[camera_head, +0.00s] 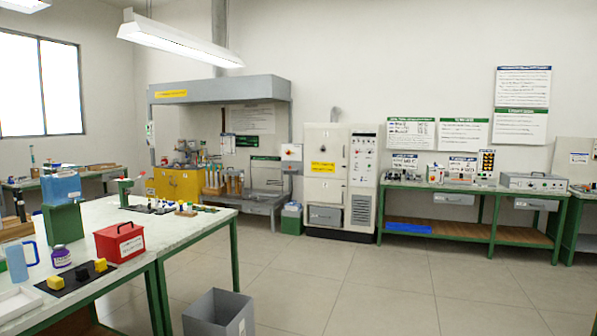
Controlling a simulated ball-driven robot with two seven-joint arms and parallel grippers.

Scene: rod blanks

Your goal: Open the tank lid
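Neither of my grippers shows in the head view. No thing is clearly marked as the tank at this size. A red box (119,243) with a dark handle on top and a white label stands on the near left table; its top looks closed. A blue container (61,187) rests on a green block (64,226) behind it. Across the room, a yellow unit (178,186) stands under a grey hood (219,89), with equipment on its top. I cannot tell whether any of these is the tank.
The near left table (101,212) also holds a light blue jug (16,262), a purple bottle (61,257) and a black mat with yellow blocks. A grey bin (218,314) stands on the floor. A white cabinet (325,165) and a green bench (470,188) line the back wall. The middle floor is clear.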

